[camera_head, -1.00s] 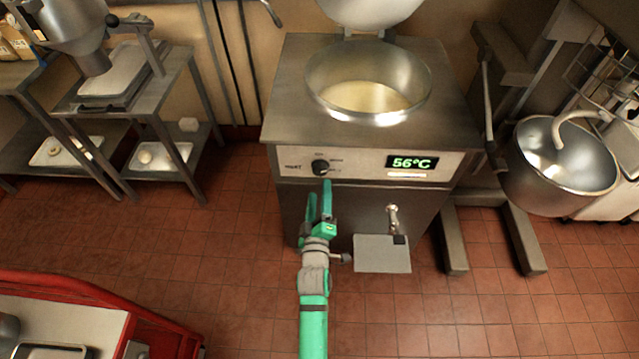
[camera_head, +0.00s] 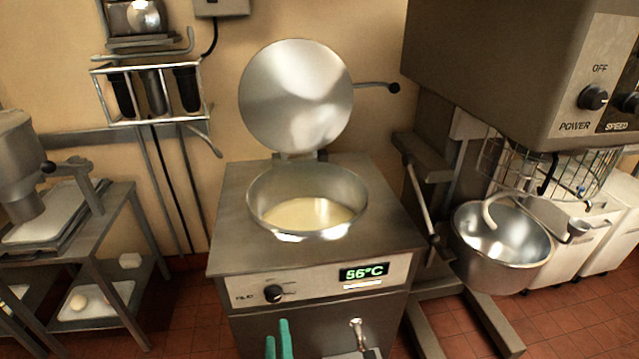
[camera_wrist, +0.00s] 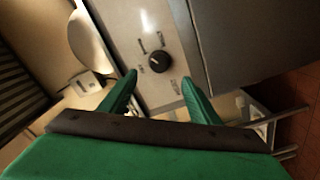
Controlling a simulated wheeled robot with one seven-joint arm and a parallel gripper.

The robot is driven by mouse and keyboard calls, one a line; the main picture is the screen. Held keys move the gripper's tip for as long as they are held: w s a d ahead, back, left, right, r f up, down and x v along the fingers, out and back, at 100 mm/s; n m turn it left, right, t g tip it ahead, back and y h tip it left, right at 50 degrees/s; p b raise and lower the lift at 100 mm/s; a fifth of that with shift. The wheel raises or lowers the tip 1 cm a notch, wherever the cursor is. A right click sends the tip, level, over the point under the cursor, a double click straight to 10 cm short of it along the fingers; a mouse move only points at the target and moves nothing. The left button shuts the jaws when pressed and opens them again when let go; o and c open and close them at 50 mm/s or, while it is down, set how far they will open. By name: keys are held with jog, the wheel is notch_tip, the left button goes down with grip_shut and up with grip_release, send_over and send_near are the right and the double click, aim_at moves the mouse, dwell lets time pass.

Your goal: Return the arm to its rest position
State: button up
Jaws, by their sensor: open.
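My gripper (camera_head: 278,340) shows only as two green fingertips at the bottom edge of the head view, in front of the kettle's lower front. In the wrist view my gripper (camera_wrist: 160,92) has its two green fingers spread apart with nothing between them. Beyond the fingers is the black control knob (camera_wrist: 158,62) on the steel panel, apart from them. The knob (camera_head: 272,293) also shows in the head view, just above the fingertips. The rest of my arm is out of the head view.
The steel kettle (camera_head: 235,215) stands open with its round lid (camera_head: 296,95) up and pale liquid (camera_head: 308,213) inside. Its display (camera_head: 364,272) appears to read 56°C. A spigot (camera_head: 357,330) juts from its front. A mixer bowl (camera_head: 500,250) stands right, a shelved table (camera_head: 115,205) left.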

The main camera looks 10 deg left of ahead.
jog(key=s+d+f+m+h, duration=0.1)
jog(key=s+d+f+m, duration=0.15)
jog(key=s+d, duration=0.4)
jog(key=s+d+f+m+h, duration=0.1)
jog(key=s+d+m, duration=0.25)
jog(key=s, duration=0.65)
jog(key=s+d+r+m+h, duration=0.1)
jog(key=s+d+r+m, duration=0.1)
jog(key=s, duration=0.4)
jog(key=s+d+r+m+g+h, duration=0.1)
jog(key=s+d+r+m, duration=0.1)
jog(key=s+m, duration=0.2)
jog(key=s+d+r+m+g+h, duration=0.1)
jog(key=s+d+r+m, duration=0.1)
jog(key=s, duration=0.5)
jog(key=shift+s+d+r+m, duration=0.15)
jog(key=shift+s+r+m, duration=0.25)
jog(key=shift+r+m, duration=0.2)
